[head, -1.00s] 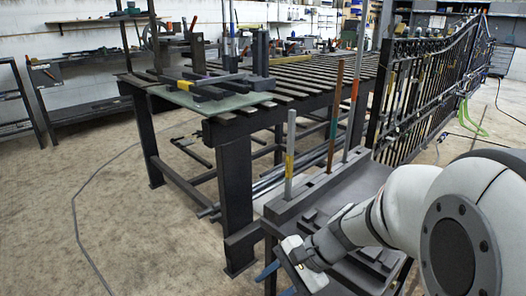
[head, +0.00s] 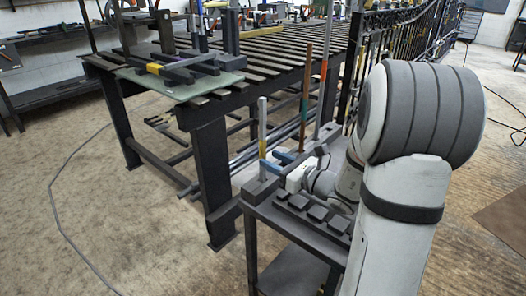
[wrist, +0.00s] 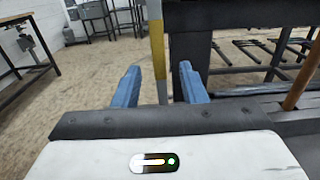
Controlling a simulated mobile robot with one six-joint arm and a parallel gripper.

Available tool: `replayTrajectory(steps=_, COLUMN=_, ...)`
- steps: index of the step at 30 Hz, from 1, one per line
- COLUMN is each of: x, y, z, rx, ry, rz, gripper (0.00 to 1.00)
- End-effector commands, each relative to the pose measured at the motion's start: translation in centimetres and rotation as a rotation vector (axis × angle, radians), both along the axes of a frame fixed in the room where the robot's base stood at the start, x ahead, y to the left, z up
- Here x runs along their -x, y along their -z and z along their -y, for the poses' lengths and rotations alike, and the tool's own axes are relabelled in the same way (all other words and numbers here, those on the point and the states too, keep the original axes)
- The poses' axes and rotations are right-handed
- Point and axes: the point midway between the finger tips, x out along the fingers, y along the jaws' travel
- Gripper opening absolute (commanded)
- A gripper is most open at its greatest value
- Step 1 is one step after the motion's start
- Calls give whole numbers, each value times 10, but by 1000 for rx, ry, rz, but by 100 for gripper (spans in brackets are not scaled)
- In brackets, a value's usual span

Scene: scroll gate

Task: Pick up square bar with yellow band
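The square bar with the yellow band (head: 262,122) stands upright at the left end of the dark rack (head: 285,236). It is grey, with the yellow band on its lower part. In the wrist view the bar (wrist: 157,45) runs between the two open fingers of my gripper (wrist: 159,86), with gaps visible on both sides. Its lower part is hidden behind the gripper body there. I cannot tell how deep between the fingers it sits.
A rusty bar (head: 306,90) and a grey bar with an orange band (head: 323,72) stand further back in the rack. A slatted table (head: 262,75) is behind, with a bar carrying a yellow band (head: 154,68) on it. Open floor lies left.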

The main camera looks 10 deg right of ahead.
Motion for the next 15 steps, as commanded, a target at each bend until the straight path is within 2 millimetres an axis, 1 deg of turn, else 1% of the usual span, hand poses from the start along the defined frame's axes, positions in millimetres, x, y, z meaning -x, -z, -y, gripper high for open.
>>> replayTrajectory(steps=3, x=-15, y=1, z=-13, rx=1, ry=-5, rz=2, gripper=38)
replayTrajectory(steps=7, x=-29, y=0, z=-22, rx=2, ry=-4, rz=1, gripper=38)
replayTrajectory(steps=10, x=-34, y=-1, z=-25, rx=1, ry=-1, rz=2, gripper=38)
replayTrajectory(steps=15, x=-34, y=-2, z=-24, rx=1, ry=1, rz=1, gripper=38)
